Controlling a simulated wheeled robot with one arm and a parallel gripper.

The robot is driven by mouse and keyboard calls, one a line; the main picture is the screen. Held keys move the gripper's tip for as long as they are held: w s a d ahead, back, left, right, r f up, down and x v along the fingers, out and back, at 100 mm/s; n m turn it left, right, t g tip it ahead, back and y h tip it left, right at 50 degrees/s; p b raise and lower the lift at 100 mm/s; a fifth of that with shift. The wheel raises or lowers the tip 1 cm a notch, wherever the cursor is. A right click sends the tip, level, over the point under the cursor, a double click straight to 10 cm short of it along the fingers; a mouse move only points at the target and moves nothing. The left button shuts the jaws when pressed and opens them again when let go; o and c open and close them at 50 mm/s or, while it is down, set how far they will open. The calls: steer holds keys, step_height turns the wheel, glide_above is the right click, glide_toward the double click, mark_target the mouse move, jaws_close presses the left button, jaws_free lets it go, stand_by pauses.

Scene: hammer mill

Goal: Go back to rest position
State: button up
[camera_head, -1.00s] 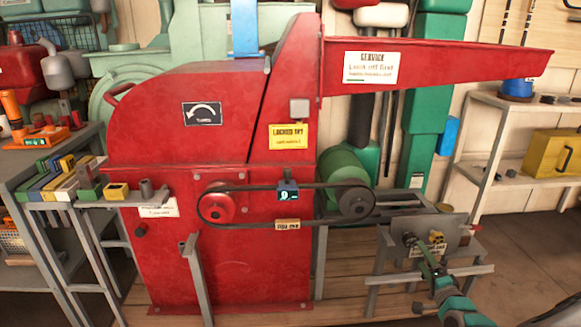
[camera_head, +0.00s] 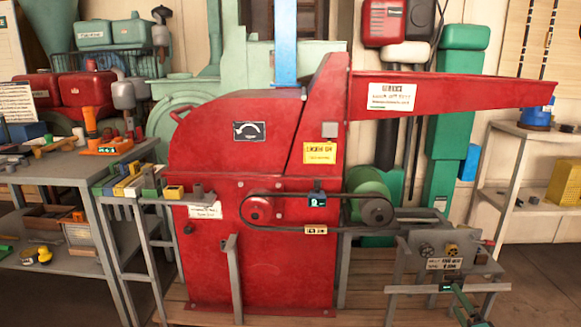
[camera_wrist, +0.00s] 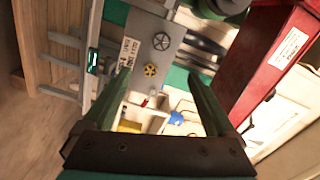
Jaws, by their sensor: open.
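My gripper shows in the wrist view (camera_wrist: 160,88) with its two green fingers spread apart and nothing between them. In the head view my green arm end (camera_head: 467,303) is at the bottom right, in front of the grey control panel (camera_head: 478,262). The fingertips are too small to make out in the head view.
The red hammer mill (camera_head: 225,255) stands in the centre, with a belt drive and a long red chute (camera_head: 450,92). A grey workbench (camera_head: 75,172) with tools is on the left. Shelves (camera_head: 515,165) stand on the right. Floor at bottom right is open.

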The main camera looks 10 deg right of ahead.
steer(key=w+a+f+n+g+y, duration=0.2)
steer(key=w+a+n+g, duration=0.25)
steer(key=a, duration=0.35)
steer(key=s+a+r+n+g, duration=0.1)
steer(key=s+a+n+g, duration=0.4)
steer(key=a, duration=0.3)
steer(key=s+a+r+n+g, duration=0.2)
steer(key=s+a, duration=0.5)
steer(key=s, duration=0.4)
steer(key=s+a+r+n+g, duration=0.2)
steer(key=s+a+r+g, duration=0.2)
steer(key=s+a, duration=0.3)
steer(key=s+a+r+n+g, duration=0.3)
steer(key=s+a, duration=0.4)
steer(key=s, duration=0.7)
step_height(320, 180, up, 2)
steer(key=shift+s+g+y, duration=0.3)
steer(key=shift+g+y, duration=0.1)
steer(key=shift+g, duration=0.05)
